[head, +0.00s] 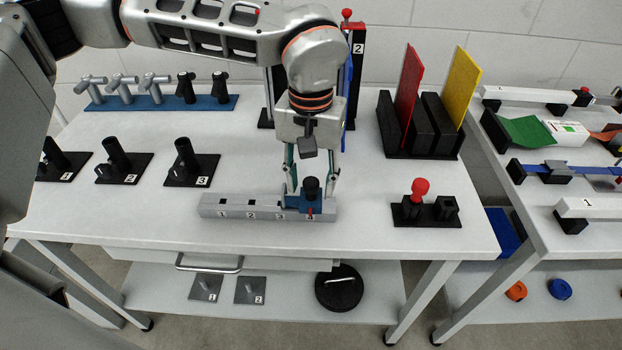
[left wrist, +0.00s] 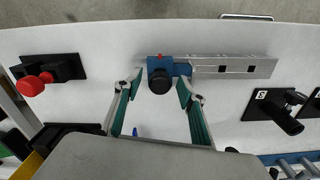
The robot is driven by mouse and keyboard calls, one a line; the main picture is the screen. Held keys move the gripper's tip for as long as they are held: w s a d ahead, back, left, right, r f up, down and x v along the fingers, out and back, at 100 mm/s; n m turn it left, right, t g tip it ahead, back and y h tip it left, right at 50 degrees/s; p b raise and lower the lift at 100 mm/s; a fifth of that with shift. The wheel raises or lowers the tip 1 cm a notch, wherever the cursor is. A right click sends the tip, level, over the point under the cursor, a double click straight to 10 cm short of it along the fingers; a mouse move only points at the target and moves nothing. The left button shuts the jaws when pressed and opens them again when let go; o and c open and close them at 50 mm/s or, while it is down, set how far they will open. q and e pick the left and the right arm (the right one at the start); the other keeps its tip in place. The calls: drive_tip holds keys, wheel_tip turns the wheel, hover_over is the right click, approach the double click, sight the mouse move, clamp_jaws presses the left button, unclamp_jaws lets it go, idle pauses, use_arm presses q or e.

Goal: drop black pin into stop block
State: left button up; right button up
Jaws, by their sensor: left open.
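A long grey rail (head: 240,207) with numbered positions lies near the table's front edge. A blue stop block (head: 297,202) sits on it at the right end, by the last number. A round black pin head (head: 311,186) stands on top of the block; its shank is hidden. My left gripper (head: 312,192) points down with its fingers open, one on each side of the block and pin head. In the left wrist view the open fingers (left wrist: 160,84) flank the black pin head (left wrist: 159,82) and blue block (left wrist: 181,69), with visible gaps around the head. My right gripper is not in view.
A black holder (head: 440,214) with a red-knobbed pin (head: 420,188) stands to the right. Black numbered stands (head: 190,168) stand to the left. Behind are a blue rack (head: 155,104) of handles and a black rack (head: 420,145) with red and yellow plates.

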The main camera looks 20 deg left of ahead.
use_arm(q)
drive_tip(key=shift+r, duration=0.15)
wheel_tip(320, 180, up, 12)
idle(0.4)
